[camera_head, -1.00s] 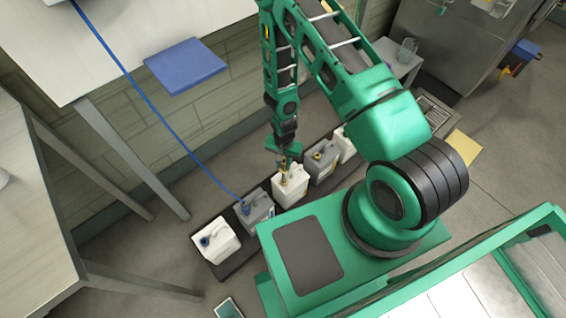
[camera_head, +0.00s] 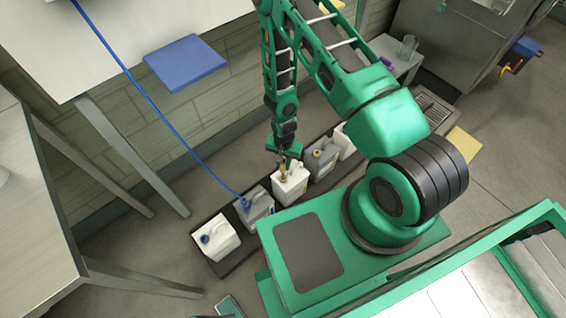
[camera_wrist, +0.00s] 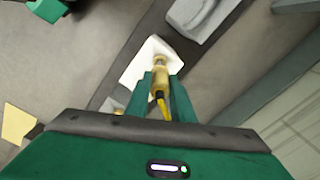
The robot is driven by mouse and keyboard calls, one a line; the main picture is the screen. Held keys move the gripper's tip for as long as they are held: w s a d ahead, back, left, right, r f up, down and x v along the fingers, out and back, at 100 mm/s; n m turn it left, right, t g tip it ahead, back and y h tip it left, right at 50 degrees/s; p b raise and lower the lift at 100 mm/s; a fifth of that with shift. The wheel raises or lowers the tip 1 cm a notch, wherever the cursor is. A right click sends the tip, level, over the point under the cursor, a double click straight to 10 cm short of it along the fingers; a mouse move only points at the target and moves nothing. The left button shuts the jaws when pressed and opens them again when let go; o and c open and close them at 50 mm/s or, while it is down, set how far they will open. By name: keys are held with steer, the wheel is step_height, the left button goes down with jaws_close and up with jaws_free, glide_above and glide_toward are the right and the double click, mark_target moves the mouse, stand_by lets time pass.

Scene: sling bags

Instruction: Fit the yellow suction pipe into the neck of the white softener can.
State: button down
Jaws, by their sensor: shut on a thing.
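My gripper (camera_head: 284,163) is shut on the yellow suction pipe (camera_head: 283,174) above the white softener can (camera_head: 292,188) in the middle of the row. In the wrist view my gripper (camera_wrist: 162,95) has a finger on each side of the yellow pipe (camera_wrist: 160,68), and the pipe's far end overlaps the white can (camera_wrist: 141,64). The pipe's lower end is at or just over the top of the can. I cannot tell whether it is inside the neck, which the pipe and fingers hide.
The can stands on a dark tray (camera_head: 238,262). To its left are a grey can (camera_head: 257,207) with a blue hose (camera_head: 165,118) and a white can (camera_head: 217,240) with a blue cap. To its right is a grey can (camera_head: 320,160) with a yellow cap, then another white can.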

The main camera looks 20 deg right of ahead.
mark_target(283, 172)
steer(key=shift+f, duration=3.75)
steer(key=c, duration=1.5)
jaws_free()
steer(key=shift+o, duration=0.2)
steer(key=shift+r, duration=0.1)
step_height(283, 172, up, 10)
steer(key=shift+r, duration=0.25)
steer(key=shift+r, duration=0.1)
